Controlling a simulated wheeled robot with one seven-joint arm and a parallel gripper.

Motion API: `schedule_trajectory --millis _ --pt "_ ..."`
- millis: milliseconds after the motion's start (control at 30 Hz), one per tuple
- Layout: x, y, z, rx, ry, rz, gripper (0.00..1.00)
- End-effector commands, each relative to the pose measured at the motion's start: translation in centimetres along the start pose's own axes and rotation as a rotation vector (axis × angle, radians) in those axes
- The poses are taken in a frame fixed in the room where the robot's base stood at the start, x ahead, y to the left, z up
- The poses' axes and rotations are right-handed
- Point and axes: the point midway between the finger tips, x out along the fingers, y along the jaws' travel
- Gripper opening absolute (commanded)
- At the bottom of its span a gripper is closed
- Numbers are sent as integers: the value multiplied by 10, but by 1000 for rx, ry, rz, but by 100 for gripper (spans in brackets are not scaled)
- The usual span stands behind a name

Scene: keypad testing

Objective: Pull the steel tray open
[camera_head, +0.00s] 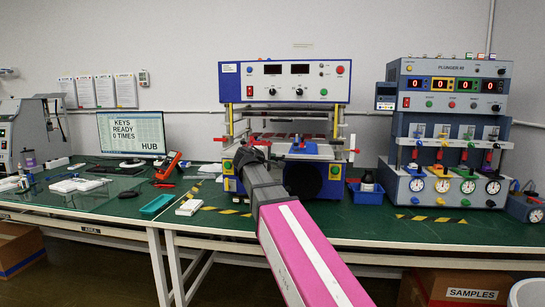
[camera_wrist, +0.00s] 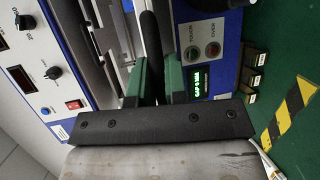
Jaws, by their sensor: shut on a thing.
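The blue and white test machine (camera_head: 285,82) stands mid-bench, and the steel tray sits in the gap below its upper panel. In the head view the tray is mostly hidden behind my arm and small parts. In the wrist view, grey metal that looks like the tray (camera_wrist: 112,40) shows left of my fingers. My gripper (camera_wrist: 154,80) is at the machine's front, its two green fingers closed on a dark bar, which looks like the tray's handle (camera_wrist: 149,38). In the head view my gripper (camera_head: 247,153) is small and its grasp is hard to make out.
A control panel with a green display (camera_wrist: 197,80) and two buttons lies close beside my fingers. A blue bin (camera_head: 368,194) and a plunger tester (camera_head: 450,130) stand to the right. A monitor (camera_head: 131,133) and tools are left. Striped tape (camera_head: 225,211) marks the green bench front.

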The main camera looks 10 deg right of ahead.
Motion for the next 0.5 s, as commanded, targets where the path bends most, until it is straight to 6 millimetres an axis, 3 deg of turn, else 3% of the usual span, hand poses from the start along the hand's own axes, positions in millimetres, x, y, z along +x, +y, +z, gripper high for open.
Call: schedule_trajectory --millis 200,500 --pt "-30 -8 14 0 -2 -2 0" --pt "-42 -10 18 0 -4 -2 0"
